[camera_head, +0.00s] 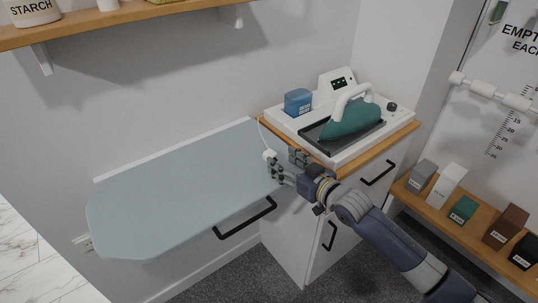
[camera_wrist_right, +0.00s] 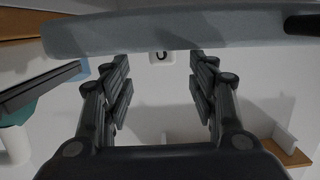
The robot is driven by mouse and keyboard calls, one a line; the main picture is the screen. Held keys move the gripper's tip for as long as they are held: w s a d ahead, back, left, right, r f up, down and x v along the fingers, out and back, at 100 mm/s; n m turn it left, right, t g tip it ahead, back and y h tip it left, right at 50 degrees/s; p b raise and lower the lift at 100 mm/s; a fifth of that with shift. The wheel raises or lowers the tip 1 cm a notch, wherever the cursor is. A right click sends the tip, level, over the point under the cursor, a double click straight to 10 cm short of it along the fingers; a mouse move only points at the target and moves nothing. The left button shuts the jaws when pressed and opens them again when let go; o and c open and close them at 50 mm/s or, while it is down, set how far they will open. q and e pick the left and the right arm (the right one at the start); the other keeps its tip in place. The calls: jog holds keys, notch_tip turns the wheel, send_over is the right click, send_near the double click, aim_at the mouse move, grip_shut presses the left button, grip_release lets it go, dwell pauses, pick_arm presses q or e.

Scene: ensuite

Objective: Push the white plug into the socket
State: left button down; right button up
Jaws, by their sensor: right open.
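The white plug (camera_head: 269,155) hangs on a white cord by the right end of the ironing board, just beside my right gripper's fingertips. My right gripper (camera_head: 285,163) is open, with nothing seen held in it. In the right wrist view its fingers (camera_wrist_right: 160,68) are spread wide. A small white square piece with a dark curved mark (camera_wrist_right: 161,57) shows between them, below the board's edge; I cannot tell whether it is the plug. My left gripper is out of view.
The pale blue ironing board (camera_head: 180,185) sticks out to the left, its top clear. A black handle (camera_head: 245,219) is below its front edge. A white cabinet (camera_head: 287,225) stands at its right, bearing a teal iron (camera_head: 350,118) and a blue box (camera_head: 298,102).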

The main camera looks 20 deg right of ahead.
aim_at(273, 155)
jog(key=shift+w+a, duration=0.2)
jog(key=shift+w, duration=0.2)
jog(key=p+x, duration=0.1)
jog(key=x, duration=0.3)
jog(key=shift+a, duration=0.15)
jog(key=shift+w+a, duration=0.1)
jog(key=shift+w, duration=0.2)
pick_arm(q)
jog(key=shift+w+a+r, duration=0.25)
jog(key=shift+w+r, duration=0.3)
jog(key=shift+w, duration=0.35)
pick_arm(e)
jog(key=c, duration=1.2)
